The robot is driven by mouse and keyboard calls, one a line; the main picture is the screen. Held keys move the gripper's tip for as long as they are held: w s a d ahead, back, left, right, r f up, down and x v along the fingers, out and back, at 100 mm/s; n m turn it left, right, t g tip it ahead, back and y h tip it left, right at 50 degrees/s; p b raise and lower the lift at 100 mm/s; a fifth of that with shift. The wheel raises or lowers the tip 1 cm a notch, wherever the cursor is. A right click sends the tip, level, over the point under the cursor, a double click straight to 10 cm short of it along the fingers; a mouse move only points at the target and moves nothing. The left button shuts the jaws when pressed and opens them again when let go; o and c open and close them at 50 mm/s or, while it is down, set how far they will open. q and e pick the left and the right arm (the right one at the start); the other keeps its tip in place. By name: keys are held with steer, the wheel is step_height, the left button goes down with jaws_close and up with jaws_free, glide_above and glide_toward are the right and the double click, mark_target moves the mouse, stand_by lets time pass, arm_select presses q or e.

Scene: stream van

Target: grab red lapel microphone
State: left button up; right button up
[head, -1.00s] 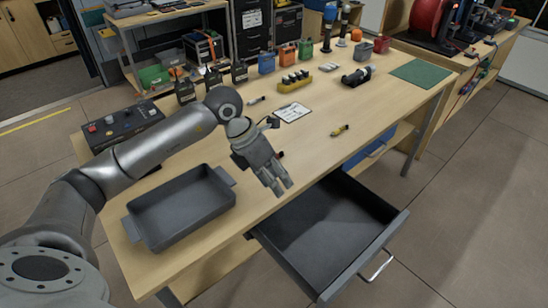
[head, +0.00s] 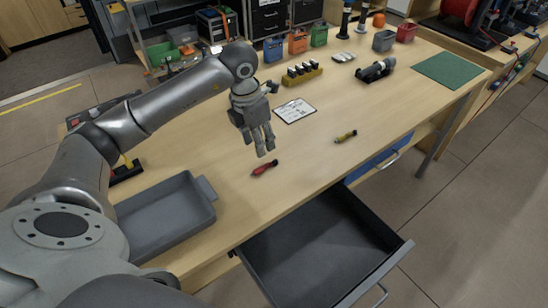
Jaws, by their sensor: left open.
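A small red and black piece (head: 264,168), which looks like the red lapel microphone, lies on the wooden workbench (head: 300,165) near its front edge. My left gripper (head: 265,149) is above the bench with its fingers pointing down. It is open and empty, just behind and above the red piece and apart from it. The red piece is in full view. My right gripper is not in view.
A grey tray (head: 205,190) stands to the left, partly behind my arm. An open dark drawer (head: 325,245) juts out below the front edge. A yellow-black piece (head: 345,137), a white card (head: 295,111) and a yellow holder (head: 302,77) lie on the bench.

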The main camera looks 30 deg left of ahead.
arm_select(q)
glide_above(264, 166)
steer(key=s, duration=0.2)
step_height(264, 166, down, 4)
steer(key=shift+w+a+f, duration=0.1)
steer(key=shift+w+a, duration=0.05)
steer(key=shift+w+f+p, duration=0.15)
steer(key=shift+f+p, duration=0.1)
steer(key=shift+p, duration=0.05)
steer(key=f, duration=0.2)
steer(key=w+f+p, duration=0.1)
steer(key=f, duration=0.1)
steer(key=shift+f, duration=0.5)
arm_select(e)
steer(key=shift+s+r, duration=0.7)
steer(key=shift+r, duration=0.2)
arm_select(q)
steer(key=shift+c, duration=0.5)
jaws_close()
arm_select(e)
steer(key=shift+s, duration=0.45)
